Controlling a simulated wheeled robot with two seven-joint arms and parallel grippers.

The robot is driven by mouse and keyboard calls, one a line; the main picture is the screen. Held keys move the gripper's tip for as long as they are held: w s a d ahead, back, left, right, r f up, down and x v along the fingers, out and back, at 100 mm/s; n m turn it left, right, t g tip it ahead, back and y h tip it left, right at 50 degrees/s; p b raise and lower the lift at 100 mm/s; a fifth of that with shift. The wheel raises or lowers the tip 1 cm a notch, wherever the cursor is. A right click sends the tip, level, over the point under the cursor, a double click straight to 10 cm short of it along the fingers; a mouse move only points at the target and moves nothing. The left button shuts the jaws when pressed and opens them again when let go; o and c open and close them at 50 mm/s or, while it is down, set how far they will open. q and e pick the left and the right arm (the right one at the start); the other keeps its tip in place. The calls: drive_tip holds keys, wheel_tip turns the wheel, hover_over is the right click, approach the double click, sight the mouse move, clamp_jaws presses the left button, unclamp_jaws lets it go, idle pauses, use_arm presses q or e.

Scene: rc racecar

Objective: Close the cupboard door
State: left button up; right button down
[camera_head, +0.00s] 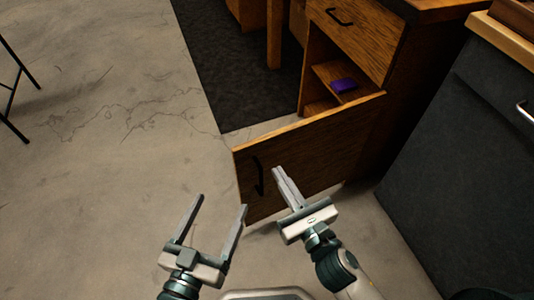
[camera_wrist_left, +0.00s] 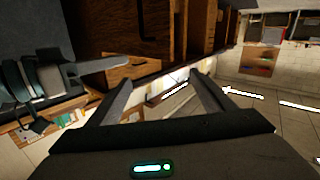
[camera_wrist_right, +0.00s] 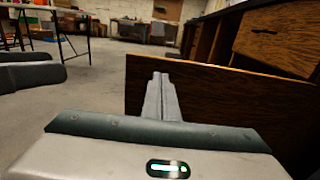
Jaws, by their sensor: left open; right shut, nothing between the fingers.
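The wooden cupboard door (camera_head: 318,153) stands wide open in the head view, swung out from the cupboard's right side, with a black handle (camera_head: 258,176) near its free left end. The open cupboard (camera_head: 322,85) behind it shows a shelf with a purple object (camera_head: 344,85). My right gripper (camera_head: 277,170) is shut and empty, in front of the door's outer face, just right of the handle; whether it touches is unclear. In the right wrist view the door (camera_wrist_right: 230,95) fills the space beyond the fingers. My left gripper (camera_head: 222,203) is open and empty, left of the door.
A drawer (camera_head: 355,35) above the cupboard is shut. A dark grey cabinet (camera_head: 460,150) stands at the right, close to the door's hinge side. A dark mat (camera_head: 235,60) lies behind the door. The concrete floor (camera_head: 100,150) at the left is clear apart from black metal legs (camera_head: 15,90).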

sight(261, 145)
drive_tip(key=x, duration=0.7)
drive_tip(key=shift+b, duration=0.4)
use_arm(q)
drive_tip(key=r, duration=0.1)
drive_tip(key=r+t, duration=0.2)
drive_tip(key=shift+s+d+h, duration=0.25)
drive_tip(key=shift+d+h, duration=0.1)
drive_tip(key=shift+h, duration=0.05)
use_arm(e)
drive_tip(key=shift+w+a, duration=0.15)
drive_tip(key=shift+w, duration=0.25)
